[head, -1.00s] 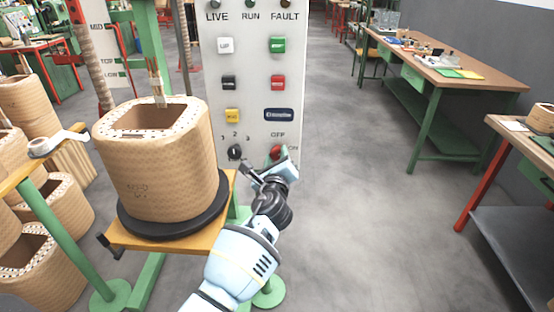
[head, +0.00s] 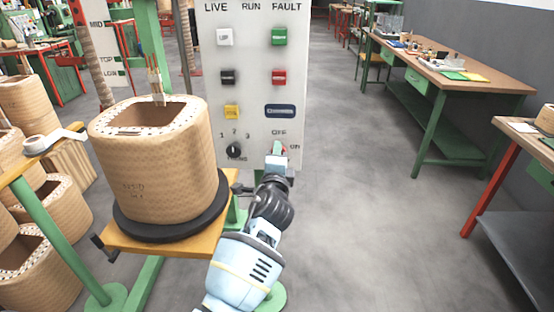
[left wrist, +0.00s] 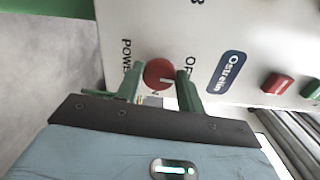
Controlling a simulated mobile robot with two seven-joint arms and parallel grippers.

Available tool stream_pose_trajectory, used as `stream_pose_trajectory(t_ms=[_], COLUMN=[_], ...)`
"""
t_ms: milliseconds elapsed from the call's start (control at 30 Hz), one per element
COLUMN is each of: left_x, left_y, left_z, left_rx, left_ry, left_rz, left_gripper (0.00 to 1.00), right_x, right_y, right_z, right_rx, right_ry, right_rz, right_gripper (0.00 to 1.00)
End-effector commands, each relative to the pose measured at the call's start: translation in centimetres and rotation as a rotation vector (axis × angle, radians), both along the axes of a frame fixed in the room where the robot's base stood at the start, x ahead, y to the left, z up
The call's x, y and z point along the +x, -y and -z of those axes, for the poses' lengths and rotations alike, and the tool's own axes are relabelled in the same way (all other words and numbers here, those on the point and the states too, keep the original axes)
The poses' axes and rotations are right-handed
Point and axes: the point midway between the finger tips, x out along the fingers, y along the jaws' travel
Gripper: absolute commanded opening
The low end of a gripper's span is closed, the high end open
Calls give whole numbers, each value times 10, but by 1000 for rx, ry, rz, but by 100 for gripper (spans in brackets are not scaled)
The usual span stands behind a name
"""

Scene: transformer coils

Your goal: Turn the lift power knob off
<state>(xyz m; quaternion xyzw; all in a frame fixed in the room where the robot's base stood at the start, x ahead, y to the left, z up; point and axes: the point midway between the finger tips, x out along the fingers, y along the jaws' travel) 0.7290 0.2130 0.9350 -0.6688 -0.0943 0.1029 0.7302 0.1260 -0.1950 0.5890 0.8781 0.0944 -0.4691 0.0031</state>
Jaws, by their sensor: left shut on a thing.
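The red power knob (left wrist: 159,73) is on the pale control panel (head: 259,95), low on its right side, with OFF printed above it and ON to its right. My left gripper (left wrist: 160,76) is shut on the knob, with one green finger on each side. In the left wrist view a pale mark on the knob's face runs sideways towards the OFF lettering. In the head view my gripper (head: 278,152) hides most of the knob. My right gripper is not in view.
A black selector knob (head: 234,150) sits left of the power knob, with several coloured buttons above. Workbenches (head: 455,75) stand right. The floor between is clear.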

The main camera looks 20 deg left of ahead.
Motion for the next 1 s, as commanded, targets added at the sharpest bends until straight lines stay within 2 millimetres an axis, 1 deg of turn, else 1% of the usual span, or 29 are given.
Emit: stream_pose_trajectory(t_ms=[300, 767, 800, 933, 1000], left_x=[0, 0, 0, 0, 0], left_y=[1, 0, 1, 0, 0], left_z=[1, 1, 1, 1, 1], left_rx=[-89, -102, -102, -101, -100], left_ry=[24, 27, 27, 28, 28], left_rz=[1, 1, 1, 1, 0], left_gripper=[15, 15, 40, 57, 59], right_x=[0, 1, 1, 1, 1], right_y=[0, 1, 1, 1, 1], right_z=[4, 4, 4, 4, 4], right_rx=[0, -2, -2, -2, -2], right_ry=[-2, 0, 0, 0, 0], right_rz=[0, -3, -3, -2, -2], right_gripper=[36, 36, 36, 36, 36])
